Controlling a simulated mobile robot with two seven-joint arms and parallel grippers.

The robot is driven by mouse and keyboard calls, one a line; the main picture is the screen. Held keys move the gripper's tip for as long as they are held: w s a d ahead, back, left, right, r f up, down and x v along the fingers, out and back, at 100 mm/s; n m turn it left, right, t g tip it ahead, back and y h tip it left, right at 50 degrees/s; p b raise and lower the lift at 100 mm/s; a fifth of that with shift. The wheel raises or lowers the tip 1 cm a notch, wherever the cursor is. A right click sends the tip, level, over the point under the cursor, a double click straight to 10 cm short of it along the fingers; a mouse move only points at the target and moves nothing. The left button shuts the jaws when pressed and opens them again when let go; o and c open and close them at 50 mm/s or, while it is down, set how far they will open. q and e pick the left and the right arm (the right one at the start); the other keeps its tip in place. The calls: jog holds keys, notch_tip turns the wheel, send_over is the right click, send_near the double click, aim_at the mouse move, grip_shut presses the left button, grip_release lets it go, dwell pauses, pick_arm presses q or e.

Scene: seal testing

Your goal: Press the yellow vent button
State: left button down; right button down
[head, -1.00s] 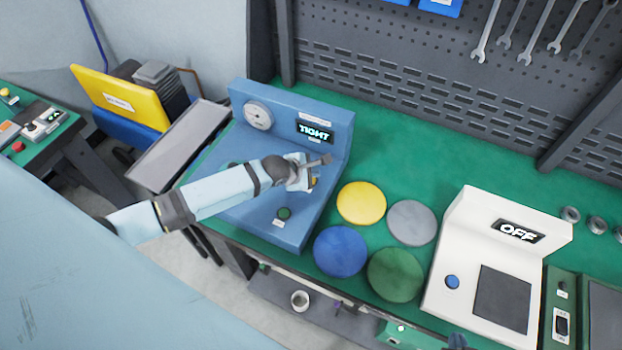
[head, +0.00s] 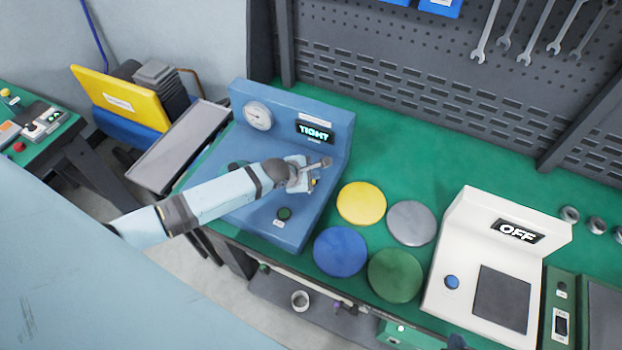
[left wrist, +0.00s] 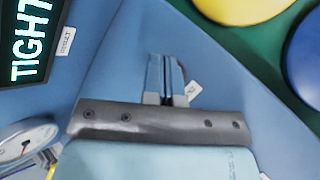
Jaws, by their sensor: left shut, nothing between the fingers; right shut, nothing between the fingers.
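The blue seal tester (head: 265,220) stands on the green bench, with a round gauge (head: 257,115) and a display (head: 315,133) reading TIGHT. My left gripper (head: 326,162) is shut and empty over the right part of the tester's panel. The yellow vent button (head: 313,184) shows only as a small patch just below the gripper, partly hidden by it. I cannot tell whether they touch. In the left wrist view, the shut fingers (left wrist: 166,78) point at the blue panel beside a white label; the button is not clear there. Only a dark tip of my right gripper (head: 458,342) shows at the bottom edge.
A green button (head: 284,213) is on the tester's front. Yellow (head: 361,203), grey (head: 411,223), blue (head: 340,251) and green (head: 395,275) discs lie to its right. A white device (head: 455,250) reading OFF stands beyond them. A pegboard with wrenches is behind.

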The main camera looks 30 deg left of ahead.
pick_arm(q)
jog(key=shift+f, duration=0.4)
dwell(0.6)
dwell(0.3)
jog(key=shift+r+p, duration=0.5)
jog(key=shift+r, duration=0.3)
jog(key=shift+r, duration=2.5)
